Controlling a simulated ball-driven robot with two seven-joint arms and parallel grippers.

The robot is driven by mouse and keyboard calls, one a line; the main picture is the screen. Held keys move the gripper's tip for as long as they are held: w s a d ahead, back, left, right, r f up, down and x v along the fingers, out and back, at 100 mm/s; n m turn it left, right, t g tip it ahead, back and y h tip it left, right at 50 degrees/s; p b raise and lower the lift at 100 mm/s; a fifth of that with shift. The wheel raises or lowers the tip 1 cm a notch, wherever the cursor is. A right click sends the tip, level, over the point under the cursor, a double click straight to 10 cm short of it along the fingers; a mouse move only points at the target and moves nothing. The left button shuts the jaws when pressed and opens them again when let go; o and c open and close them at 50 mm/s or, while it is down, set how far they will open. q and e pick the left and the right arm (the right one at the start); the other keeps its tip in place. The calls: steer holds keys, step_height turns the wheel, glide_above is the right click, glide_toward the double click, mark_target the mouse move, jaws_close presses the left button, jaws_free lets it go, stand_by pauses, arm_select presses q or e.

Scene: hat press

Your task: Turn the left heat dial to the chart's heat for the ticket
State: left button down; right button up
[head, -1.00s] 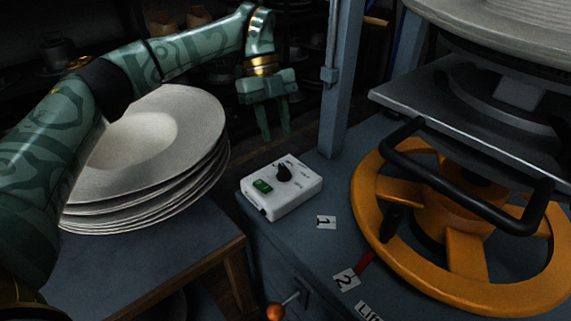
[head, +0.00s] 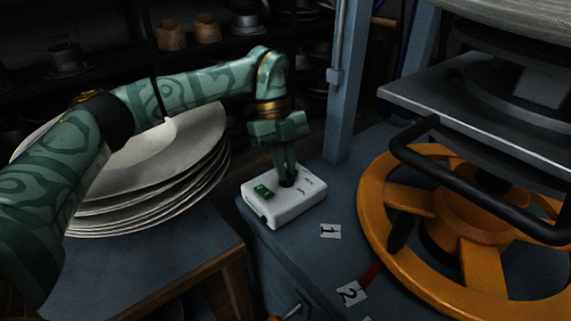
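The white control box (head: 290,205) sits on the blue-grey bench corner, with a green switch (head: 262,191) and small dark marks on top. Its black heat dial (head: 287,183) is mostly hidden by the fingers of my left gripper (head: 285,178). The gripper points down with its fingertips at the dial. The fingers look close together and overlap in this view, so I cannot tell if they are shut on the dial. The dial's pointer direction is hidden. No chart or ticket can be made out. My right gripper is not in view.
An orange handwheel (head: 480,255) and a black bar handle (head: 470,185) stand to the right. Tags "1" (head: 330,231) and "2" (head: 350,292) lie on the bench. A blue post (head: 343,90) rises behind the box. A stack of pale plates (head: 165,170) is on the left.

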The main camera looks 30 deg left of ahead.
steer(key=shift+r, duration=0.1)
arm_select(q)
steer(key=shift+r+m+p, duration=0.3)
steer(key=shift+m+p, duration=0.3)
steer(key=shift+p, duration=0.3)
steer(key=shift+d+m+g+y+p, duration=0.1)
steer(key=shift+m+g+y+p, duration=0.4)
steer(key=shift+m+p, duration=0.6)
steer(key=shift+w+f+m+y+p, duration=0.1)
steer(key=shift+m+y+p, duration=0.2)
steer(key=shift+m+p, duration=0.6)
steer(key=shift+d+f+m+g+y, duration=0.1)
steer(key=shift+m+g+y, duration=0.3)
steer(key=shift+m, duration=0.9)
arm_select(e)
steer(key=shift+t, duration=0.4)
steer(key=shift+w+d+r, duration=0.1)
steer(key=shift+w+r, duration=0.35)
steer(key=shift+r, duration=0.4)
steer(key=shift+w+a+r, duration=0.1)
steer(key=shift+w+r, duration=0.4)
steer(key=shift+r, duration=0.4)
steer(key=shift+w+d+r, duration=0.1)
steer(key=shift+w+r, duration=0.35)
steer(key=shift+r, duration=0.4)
arm_select(q)
steer(key=c, duration=1.5)
jaws_free()
